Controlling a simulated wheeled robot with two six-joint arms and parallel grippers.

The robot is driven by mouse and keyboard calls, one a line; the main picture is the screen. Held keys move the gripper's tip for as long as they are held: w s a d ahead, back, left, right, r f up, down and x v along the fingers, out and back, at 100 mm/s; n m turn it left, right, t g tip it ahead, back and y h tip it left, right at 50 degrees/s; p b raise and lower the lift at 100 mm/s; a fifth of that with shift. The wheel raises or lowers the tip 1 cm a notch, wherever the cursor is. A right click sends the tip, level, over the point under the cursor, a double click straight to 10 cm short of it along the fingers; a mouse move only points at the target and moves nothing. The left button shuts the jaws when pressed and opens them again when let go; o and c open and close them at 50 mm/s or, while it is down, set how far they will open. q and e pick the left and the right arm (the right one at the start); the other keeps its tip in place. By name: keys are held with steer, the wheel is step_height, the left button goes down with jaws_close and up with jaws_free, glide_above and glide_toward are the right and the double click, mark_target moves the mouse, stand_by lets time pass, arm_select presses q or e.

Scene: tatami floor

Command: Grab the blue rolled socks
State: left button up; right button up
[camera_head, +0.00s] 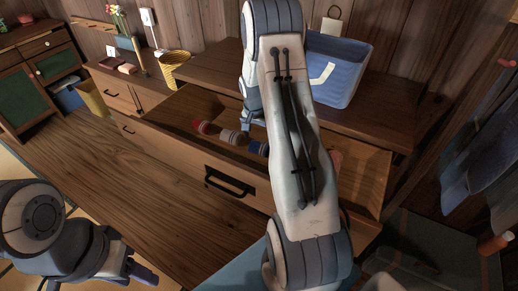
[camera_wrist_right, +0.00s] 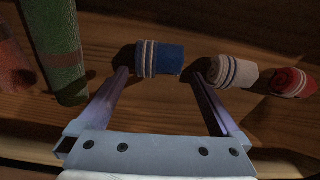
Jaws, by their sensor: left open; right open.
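The blue rolled socks (camera_wrist_right: 165,59), with white bands at one end, lie on the wooden floor of an open drawer. My right gripper (camera_wrist_right: 160,75) is open, its two fingers on either side of the blue socks with a gap to each. In the head view the blue socks (camera_head: 255,148) show partly beside my right arm, which hides much of the drawer. My right gripper (camera_head: 250,118) is partly visible there over the drawer. My left gripper (camera_head: 138,274) is open and empty at the lower left, away from the drawer.
White striped socks (camera_wrist_right: 232,72) and red socks (camera_wrist_right: 291,82) lie right of the blue ones in the wrist view. A green roll (camera_wrist_right: 62,52) and an orange-red item (camera_wrist_right: 12,68) lie left. The drawer front (camera_head: 185,158) has a black handle. A blue bin (camera_head: 340,72) stands on the cabinet top.

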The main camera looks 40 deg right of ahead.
mark_target(259, 144)
steer(key=f, duration=0.3)
steer(key=d+f, duration=0.1)
steer(key=f, duration=0.1)
steer(key=shift+w+f+p, duration=0.15)
steer(key=shift+f+p, duration=0.15)
steer(key=c, duration=1)
